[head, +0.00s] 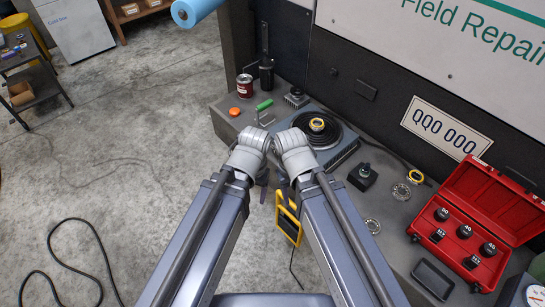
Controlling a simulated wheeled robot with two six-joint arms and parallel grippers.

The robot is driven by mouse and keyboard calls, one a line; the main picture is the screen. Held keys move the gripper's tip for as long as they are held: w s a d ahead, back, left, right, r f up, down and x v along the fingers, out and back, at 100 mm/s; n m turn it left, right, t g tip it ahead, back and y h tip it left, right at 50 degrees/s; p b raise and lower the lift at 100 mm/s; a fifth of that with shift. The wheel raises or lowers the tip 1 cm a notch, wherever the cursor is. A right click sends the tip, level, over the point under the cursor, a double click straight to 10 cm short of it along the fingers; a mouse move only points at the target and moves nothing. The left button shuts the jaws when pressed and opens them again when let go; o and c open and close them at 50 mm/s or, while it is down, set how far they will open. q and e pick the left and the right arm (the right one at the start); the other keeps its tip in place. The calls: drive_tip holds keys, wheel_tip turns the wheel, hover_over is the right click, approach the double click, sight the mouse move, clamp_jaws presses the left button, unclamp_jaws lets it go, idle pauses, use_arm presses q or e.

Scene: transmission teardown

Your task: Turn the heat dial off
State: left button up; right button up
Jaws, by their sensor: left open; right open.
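The hot plate (340,156) is a blue-grey box with a dark round coil, standing on the grey bench near its front edge. A yellow-rimmed ring part (317,125) sits on the coil. The heat dial cannot be made out; my wrists cover part of the plate's front. My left gripper (262,180) and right gripper (281,177) are close together in front of the hot plate, pointing away and down. Their fingers are mostly hidden behind the wrists. Both are open, and nothing is seen held in them. I cannot tell whether either touches the plate.
A yellow-framed device (289,217) hangs at the bench front, just below my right gripper. Left of the plate are a green-handled tool (264,105), an orange cap (234,112) and a red can (244,86). A red case (470,222) stands open at right.

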use_arm(q)
drive_tip(key=w+a+f+b, duration=0.1)
drive_tip(key=a+f+b, duration=0.1)
drive_tip(key=f+b, duration=0.6)
drive_tip(key=w+a+f+n+b, duration=0.1)
drive_tip(key=w+a+f+b, duration=0.1)
drive_tip(key=f+b, duration=0.6)
drive_tip(key=w+a+f+n+h+b, duration=0.1)
drive_tip(key=a+f+b, duration=0.1)
drive_tip(key=f+b, duration=0.7)
wheel_tip(320, 180, down, 2)
drive_tip(key=shift+w+f+t, duration=0.15)
drive_tip(key=shift+f+t, duration=0.05)
drive_tip(key=shift+t, duration=0.1)
drive_tip(key=shift+c, duration=0.2)
drive_tip(key=m+t+h+b, duration=0.8)
drive_tip(key=t+h+b, duration=0.4)
drive_tip(key=h, duration=0.2)
approach(274, 152)
drive_tip(key=shift+x, duration=4.2)
drive_tip(key=shift+r, duration=0.1)
clamp_jaws()
